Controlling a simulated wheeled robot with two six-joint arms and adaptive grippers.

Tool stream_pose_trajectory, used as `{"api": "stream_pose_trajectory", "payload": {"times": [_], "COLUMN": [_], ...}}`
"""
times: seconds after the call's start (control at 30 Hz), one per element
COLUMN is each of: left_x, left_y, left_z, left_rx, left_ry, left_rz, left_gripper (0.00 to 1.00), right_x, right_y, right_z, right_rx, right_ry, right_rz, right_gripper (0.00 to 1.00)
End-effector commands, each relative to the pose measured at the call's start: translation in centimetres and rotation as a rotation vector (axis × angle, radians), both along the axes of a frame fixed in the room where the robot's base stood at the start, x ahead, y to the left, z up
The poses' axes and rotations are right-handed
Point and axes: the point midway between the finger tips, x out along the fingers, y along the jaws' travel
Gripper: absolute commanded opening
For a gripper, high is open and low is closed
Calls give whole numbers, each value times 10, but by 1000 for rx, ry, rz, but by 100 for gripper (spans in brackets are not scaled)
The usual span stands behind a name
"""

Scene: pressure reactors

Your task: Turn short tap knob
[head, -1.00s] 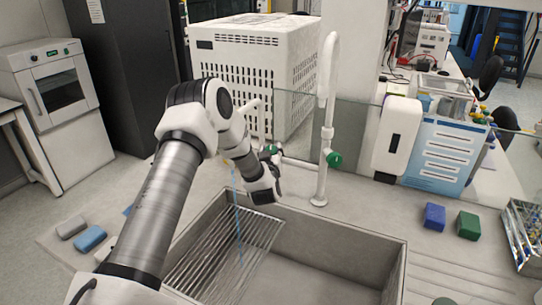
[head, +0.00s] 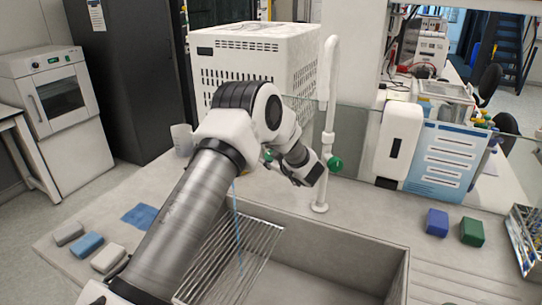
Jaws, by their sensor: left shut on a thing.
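The short tap stands behind the sink, mostly hidden by my left arm. A green knob (head: 267,155) shows just left of my left gripper, low beside the arm. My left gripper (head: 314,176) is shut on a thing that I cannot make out. Its tip is close to the post of the tall white tap (head: 328,120) and just left of that tap's green knob (head: 335,164). I cannot tell whether it touches them. My right gripper is not in view.
The sink (head: 335,230) with a wire rack (head: 245,255) lies in front. A white perforated cabinet (head: 255,65) stands behind the arm. A glass screen runs behind the tall tap. A blue block (head: 437,222) and a green block (head: 471,232) sit on the right counter.

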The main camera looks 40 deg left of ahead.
Motion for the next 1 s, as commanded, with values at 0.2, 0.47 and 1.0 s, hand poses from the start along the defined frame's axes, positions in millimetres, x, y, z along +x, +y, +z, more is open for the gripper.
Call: {"api": "stream_pose_trajectory", "payload": {"times": [0.2, 0.47, 1.0], "left_x": [0, 0, 0], "left_y": [0, 0, -1], "left_z": [0, -1, 1], "left_rx": [-23, -26, -25], "left_ry": [-7, -8, -7], "left_rz": [31, 35, 34], "left_gripper": [9, 9, 70], "right_x": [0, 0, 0], "right_y": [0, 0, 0], "right_z": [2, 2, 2], "right_rx": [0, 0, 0], "right_ry": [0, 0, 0], "right_rz": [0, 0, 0], "right_gripper": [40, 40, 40]}}
